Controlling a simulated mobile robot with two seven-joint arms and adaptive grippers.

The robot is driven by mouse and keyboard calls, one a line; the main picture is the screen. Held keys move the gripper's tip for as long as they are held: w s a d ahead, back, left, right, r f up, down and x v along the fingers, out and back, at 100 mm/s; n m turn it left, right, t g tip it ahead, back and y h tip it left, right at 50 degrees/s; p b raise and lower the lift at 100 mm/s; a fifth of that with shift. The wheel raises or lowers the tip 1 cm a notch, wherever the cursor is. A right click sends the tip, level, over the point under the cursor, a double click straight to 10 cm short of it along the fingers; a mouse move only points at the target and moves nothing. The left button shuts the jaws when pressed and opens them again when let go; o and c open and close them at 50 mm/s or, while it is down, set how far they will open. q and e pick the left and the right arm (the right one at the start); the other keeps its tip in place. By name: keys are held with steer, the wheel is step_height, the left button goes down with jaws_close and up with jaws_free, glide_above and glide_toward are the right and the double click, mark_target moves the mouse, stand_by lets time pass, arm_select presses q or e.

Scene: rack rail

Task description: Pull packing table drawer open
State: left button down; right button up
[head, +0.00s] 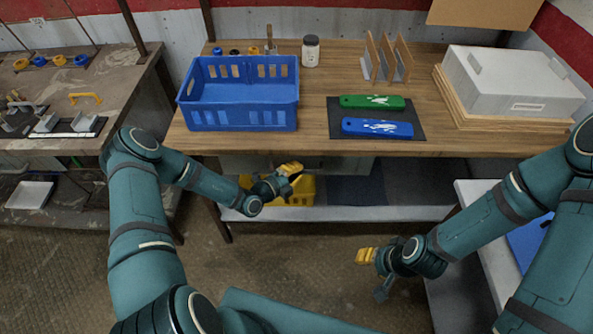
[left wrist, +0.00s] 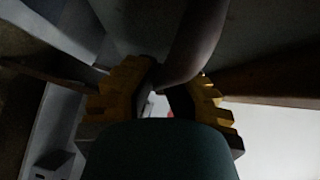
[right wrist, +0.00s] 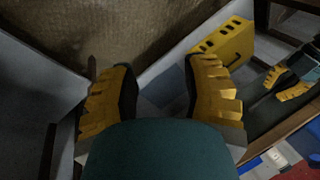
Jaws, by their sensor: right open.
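The packing table (head: 300,143) has a wooden top. A grey panel (head: 345,166), seemingly its drawer front, shows just under the front edge, mostly hidden by the top. My left gripper (head: 287,172) is at the table's front edge, near that panel. In the left wrist view a dark rounded bar, seemingly the drawer handle (left wrist: 192,45), runs down between my yellow fingers, which look closed around it; the picture is dark. My right gripper (head: 371,270) is open and empty, low in front of the table; it also shows in the right wrist view (right wrist: 162,80).
A blue crate (head: 240,118), green and blue packets on a dark mat (head: 375,133) and a white box (head: 510,85) stand on the top. A yellow bin (head: 300,193) sits on the lower shelf. A white stand (head: 485,225) is at right; the floor between is open.

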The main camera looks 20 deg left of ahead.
arm_select(q)
steer(key=s+d+p, duration=0.3)
steer(key=s+p, duration=0.1)
steer(key=s, duration=0.7)
steer(key=s+d+p, duration=0.3)
steer(key=s+p, duration=0.1)
steer(key=s, duration=0.7)
steer(key=shift+s+d, duration=0.4)
steer(key=c, duration=1)
jaws_free()
steer(key=shift+a, duration=0.1)
steer(key=v, duration=1.2)
